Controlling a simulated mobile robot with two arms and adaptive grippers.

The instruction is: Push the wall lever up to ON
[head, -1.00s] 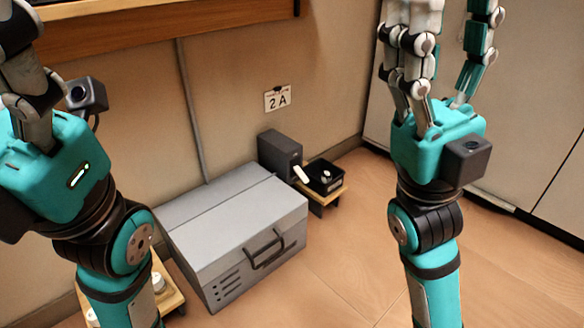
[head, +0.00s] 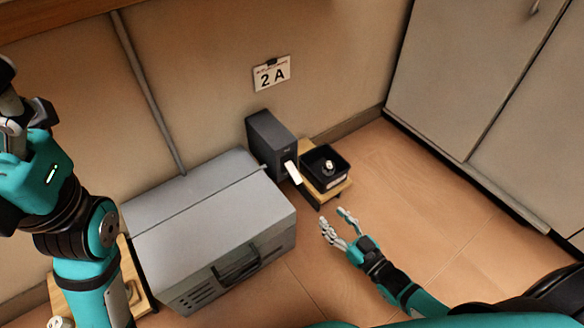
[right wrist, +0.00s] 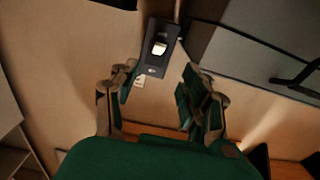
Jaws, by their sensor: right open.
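The lever is a white handle (head: 293,173) on the front of a dark grey box (head: 266,140) low against the wall. It juts out and slants downward in the head view. In the right wrist view the white handle (right wrist: 159,48) shows on the dark box (right wrist: 155,62), beyond and between my fingertips. My right gripper (head: 336,221) is open and empty, in front of and to the right of the lever, apart from it. My left gripper (head: 16,112) is at the left edge, partly cut off, far from the lever; its finger state is unclear.
A grey metal case (head: 205,215) with a handle stands left of the lever. A black tray (head: 326,182) on a small wooden stand is just right of it. A "2 A" sign (head: 271,74) hangs above. Pale cabinets (head: 470,75) stand at the right; open floor lies before them.

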